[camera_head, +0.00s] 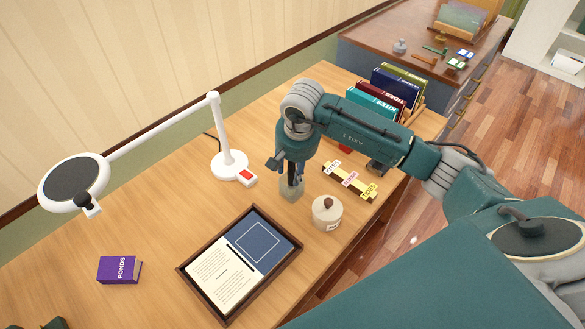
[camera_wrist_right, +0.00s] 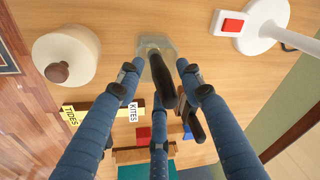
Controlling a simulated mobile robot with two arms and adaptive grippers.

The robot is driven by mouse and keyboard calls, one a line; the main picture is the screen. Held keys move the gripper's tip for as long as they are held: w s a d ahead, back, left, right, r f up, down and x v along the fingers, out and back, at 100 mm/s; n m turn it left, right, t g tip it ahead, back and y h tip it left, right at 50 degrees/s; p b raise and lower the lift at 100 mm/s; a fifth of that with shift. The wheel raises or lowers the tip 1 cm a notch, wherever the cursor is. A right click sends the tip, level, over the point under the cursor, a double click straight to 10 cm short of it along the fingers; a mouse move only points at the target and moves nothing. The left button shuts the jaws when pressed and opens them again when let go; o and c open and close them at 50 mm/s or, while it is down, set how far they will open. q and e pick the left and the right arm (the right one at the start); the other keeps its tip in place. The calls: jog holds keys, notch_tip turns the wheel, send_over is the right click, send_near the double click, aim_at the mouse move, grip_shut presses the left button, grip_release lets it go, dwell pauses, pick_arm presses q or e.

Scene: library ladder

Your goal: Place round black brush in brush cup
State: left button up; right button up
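The brush cup (camera_head: 291,189) is a small translucent grey cup standing on the desk. It also shows in the right wrist view (camera_wrist_right: 147,42). The round black brush (camera_wrist_right: 160,72) stands with its lower end in the cup and its dark handle pointing up between my fingers. My right gripper (camera_wrist_right: 158,88) is directly above the cup, fingers spread around the handle with visible gaps; in the head view the right gripper (camera_head: 291,172) partly hides brush and cup. At the bottom left a dark green shape (camera_head: 42,323) may be the tip of my left gripper, mostly cut off.
A round lidded jar (camera_head: 327,213) stands close to the cup. A white lamp (camera_head: 230,167) is behind it. A framed tray (camera_head: 240,262) lies in front, a purple box (camera_head: 121,269) to the left. Yellow labelled strips (camera_head: 350,181) and upright books (camera_head: 378,100) are to the right.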

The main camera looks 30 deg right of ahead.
jog(key=shift+r, duration=0.25)
jog(key=b+v, duration=0.2)
jog(key=v, duration=0.9)
jog(key=shift+r, duration=0.35)
jog(key=shift+s+a, duration=0.1)
